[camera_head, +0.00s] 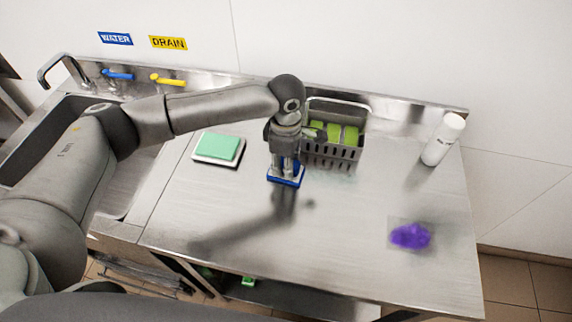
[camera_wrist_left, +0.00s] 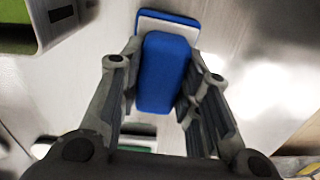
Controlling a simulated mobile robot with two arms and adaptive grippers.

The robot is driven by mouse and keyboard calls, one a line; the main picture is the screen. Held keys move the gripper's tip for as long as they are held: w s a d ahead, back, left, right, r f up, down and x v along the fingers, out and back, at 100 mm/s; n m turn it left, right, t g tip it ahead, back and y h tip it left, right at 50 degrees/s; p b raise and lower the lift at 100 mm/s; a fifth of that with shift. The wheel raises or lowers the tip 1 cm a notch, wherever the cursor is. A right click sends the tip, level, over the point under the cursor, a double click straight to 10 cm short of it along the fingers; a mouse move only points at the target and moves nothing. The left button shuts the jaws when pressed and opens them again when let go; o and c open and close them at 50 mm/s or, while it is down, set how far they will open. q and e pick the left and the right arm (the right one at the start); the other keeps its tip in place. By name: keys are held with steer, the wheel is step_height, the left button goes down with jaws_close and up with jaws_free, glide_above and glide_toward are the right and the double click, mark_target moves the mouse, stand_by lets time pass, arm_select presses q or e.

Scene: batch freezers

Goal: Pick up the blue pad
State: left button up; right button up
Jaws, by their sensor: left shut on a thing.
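The blue pad (camera_head: 287,182) is near the middle of the steel counter, just in front of the grey basket. My left gripper (camera_head: 285,168) points down over it and is shut on it. In the left wrist view a blue block of the pad (camera_wrist_left: 163,75) sits between the two fingers (camera_wrist_left: 158,80), with a white and blue edge showing beyond it. I cannot tell whether the pad touches the counter. My right gripper is not in view.
A grey basket (camera_head: 337,154) with green items stands right behind my left gripper. A green pad (camera_head: 216,146) lies on the left. A purple blob (camera_head: 410,236) and a white bottle (camera_head: 443,139) are on the right. A sink (camera_head: 40,138) is at far left. The front middle is clear.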

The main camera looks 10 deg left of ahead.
arm_select(q)
steer(key=shift+r, duration=0.45)
steer(key=s+d+r+b, duration=0.2)
steer(key=s+d+r, duration=0.1)
steer(key=d+r, duration=0.3)
steer(key=s+d+r+b, duration=0.2)
steer(key=d+r, duration=0.4)
steer(key=shift+s+d, duration=0.4)
